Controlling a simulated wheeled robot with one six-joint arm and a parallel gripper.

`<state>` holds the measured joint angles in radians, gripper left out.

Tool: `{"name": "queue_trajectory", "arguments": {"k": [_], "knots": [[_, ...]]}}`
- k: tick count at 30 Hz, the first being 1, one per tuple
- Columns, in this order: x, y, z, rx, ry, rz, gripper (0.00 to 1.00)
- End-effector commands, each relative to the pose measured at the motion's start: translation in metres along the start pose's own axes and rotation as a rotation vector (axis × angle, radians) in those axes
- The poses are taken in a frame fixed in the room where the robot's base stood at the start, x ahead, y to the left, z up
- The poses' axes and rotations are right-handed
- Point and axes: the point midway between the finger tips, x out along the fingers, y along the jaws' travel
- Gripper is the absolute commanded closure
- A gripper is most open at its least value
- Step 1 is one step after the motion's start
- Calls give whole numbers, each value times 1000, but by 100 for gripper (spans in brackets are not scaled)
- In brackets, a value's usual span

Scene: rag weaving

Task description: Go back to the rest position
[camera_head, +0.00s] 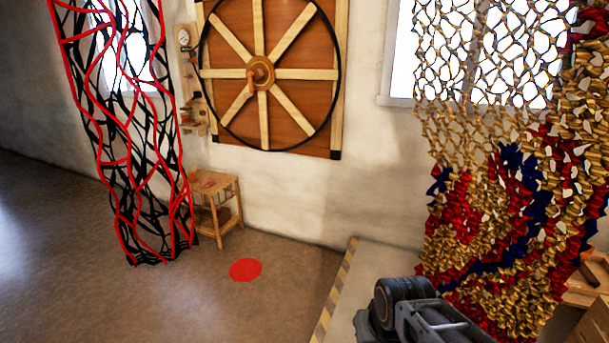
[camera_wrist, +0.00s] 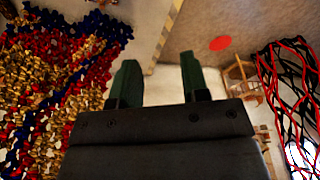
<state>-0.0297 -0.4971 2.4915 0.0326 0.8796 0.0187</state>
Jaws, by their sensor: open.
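My gripper shows in the wrist view (camera_wrist: 160,82), with its two green fingers apart and nothing between them. The wrist view looks upside down compared with the head view. In the head view only a dark part of my arm shows at the bottom, right of centre; the fingertips are not visible there. A gold, red and blue weaving (camera_head: 500,215) hangs at the right, close to my arm. It also shows in the wrist view (camera_wrist: 55,75), left of my gripper and apart from the fingers.
A red and black weaving (camera_head: 140,150) hangs at the left. A small wooden stool (camera_head: 215,205) stands by the wall below a big wooden wheel (camera_head: 262,72). A red disc (camera_head: 245,270) marks the open floor. A striped edge (camera_head: 335,290) borders a pale platform.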

Motion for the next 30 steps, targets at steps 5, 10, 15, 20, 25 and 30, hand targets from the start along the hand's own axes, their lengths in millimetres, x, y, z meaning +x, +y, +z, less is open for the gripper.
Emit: {"name": "queue_trajectory", "arguments": {"k": [5,10,15,20,25,30], "knots": [[-77,-20,-29,6,36,-43,58],[-148,-42,-56,18,75,-97,58],[-218,-57,-78,27,105,-135,58],[-267,-38,-83,16,97,-83,58],[-285,-7,-72,-11,58,8,58],[-283,-1,-68,-21,48,28,58]]}}
